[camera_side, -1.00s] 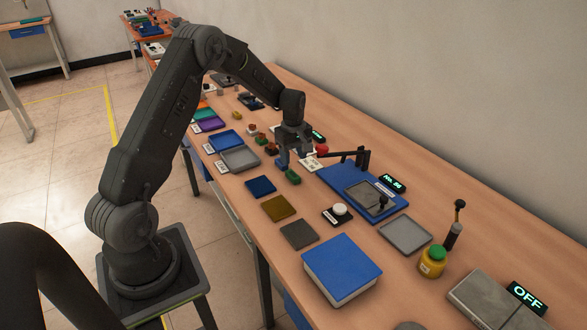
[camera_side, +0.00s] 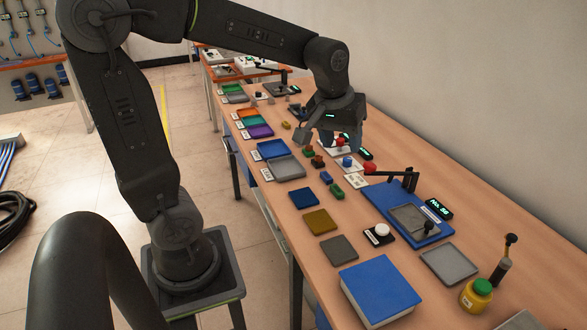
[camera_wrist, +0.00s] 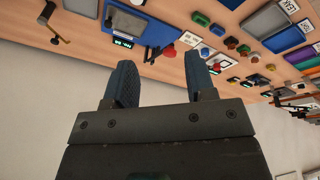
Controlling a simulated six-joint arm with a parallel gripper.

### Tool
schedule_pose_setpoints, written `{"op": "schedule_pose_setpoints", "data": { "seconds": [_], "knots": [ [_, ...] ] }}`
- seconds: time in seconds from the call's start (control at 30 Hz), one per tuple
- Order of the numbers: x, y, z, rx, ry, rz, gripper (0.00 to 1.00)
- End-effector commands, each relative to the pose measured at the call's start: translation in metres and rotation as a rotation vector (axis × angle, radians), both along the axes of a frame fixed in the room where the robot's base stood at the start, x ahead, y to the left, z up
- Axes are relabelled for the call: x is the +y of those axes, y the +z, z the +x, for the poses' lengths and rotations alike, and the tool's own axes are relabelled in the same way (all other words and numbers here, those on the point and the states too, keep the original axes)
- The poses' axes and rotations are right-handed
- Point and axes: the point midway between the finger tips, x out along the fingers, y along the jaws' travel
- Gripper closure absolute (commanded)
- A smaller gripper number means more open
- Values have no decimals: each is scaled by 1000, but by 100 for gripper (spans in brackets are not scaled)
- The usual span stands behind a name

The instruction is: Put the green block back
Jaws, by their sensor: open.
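A green block (camera_side: 337,191) lies on the table, left of the large blue plate unit, beside a blue block (camera_side: 326,177). In the wrist view, the green block (camera_wrist: 201,19) is near the top, above and right of my fingers. My gripper (camera_side: 328,138) is open and raised above the table, farther along it than the green block. In the wrist view, the two fingers of my gripper (camera_wrist: 161,84) are spread with nothing between them. The green block is apart from my gripper. A smaller green and brown pair of pieces (camera_side: 313,157) lies farther back.
A blue plate unit (camera_side: 385,205) with a black arm and red knob stands right of the green block. Grey tray (camera_side: 290,168), blue tray (camera_side: 304,198) and olive tray (camera_side: 319,221) lie to its left and front. A yellow jar (camera_side: 476,295) stands at the front right.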

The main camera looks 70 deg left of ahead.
Motion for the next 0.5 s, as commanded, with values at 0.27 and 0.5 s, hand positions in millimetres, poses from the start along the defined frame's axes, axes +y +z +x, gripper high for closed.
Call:
{"op": "schedule_pose_setpoints", "data": {
  "seconds": [0.27, 0.5],
  "knots": [
    [-57, 15, -97, -135, -444, 130, 50],
    [-71, 7, -132, -185, -617, 189, 50]
  ]
}}
